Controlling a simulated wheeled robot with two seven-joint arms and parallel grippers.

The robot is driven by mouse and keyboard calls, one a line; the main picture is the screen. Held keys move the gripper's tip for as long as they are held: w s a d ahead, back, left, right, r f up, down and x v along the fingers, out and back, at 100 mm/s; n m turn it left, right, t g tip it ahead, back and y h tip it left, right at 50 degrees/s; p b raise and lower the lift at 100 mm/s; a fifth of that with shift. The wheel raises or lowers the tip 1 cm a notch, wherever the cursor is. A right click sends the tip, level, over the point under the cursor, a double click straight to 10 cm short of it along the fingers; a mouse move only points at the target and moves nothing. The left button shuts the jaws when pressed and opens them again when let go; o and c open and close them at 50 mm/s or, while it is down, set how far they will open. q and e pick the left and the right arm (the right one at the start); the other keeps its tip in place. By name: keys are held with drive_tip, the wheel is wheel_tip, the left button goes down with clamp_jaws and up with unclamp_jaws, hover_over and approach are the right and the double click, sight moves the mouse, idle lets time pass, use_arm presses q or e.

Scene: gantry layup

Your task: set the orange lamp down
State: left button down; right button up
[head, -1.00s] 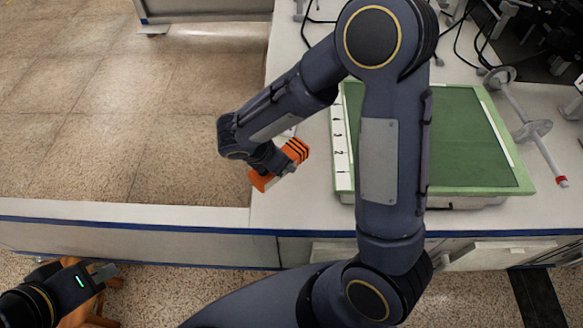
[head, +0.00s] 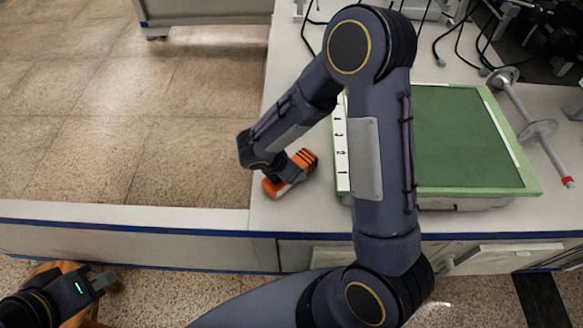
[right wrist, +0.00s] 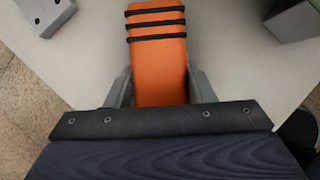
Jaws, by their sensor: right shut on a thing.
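The orange lamp (head: 302,160), a block with black bands, is over the near left part of the white bench (head: 262,215), left of the green board. My right gripper (head: 285,178) is shut on it, mostly hidden by my own wrist. In the right wrist view the lamp (right wrist: 158,60) lies between the two grey fingers of the gripper (right wrist: 160,90), its banded end pointing away. I cannot tell whether the lamp touches the bench top. My left gripper (head: 102,282) is low at the left, off the bench, with nothing seen in it; its finger gap is unclear.
A green board (head: 465,140) with a numbered white strip (head: 341,155) lies right of the lamp, partly behind my arm. A bar with discs (head: 535,130) and cables lie farther right. A grey block (right wrist: 46,14) shows in the wrist view.

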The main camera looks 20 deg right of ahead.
drive_tip(key=o, duration=1.1)
drive_tip(key=shift+f, duration=0.1)
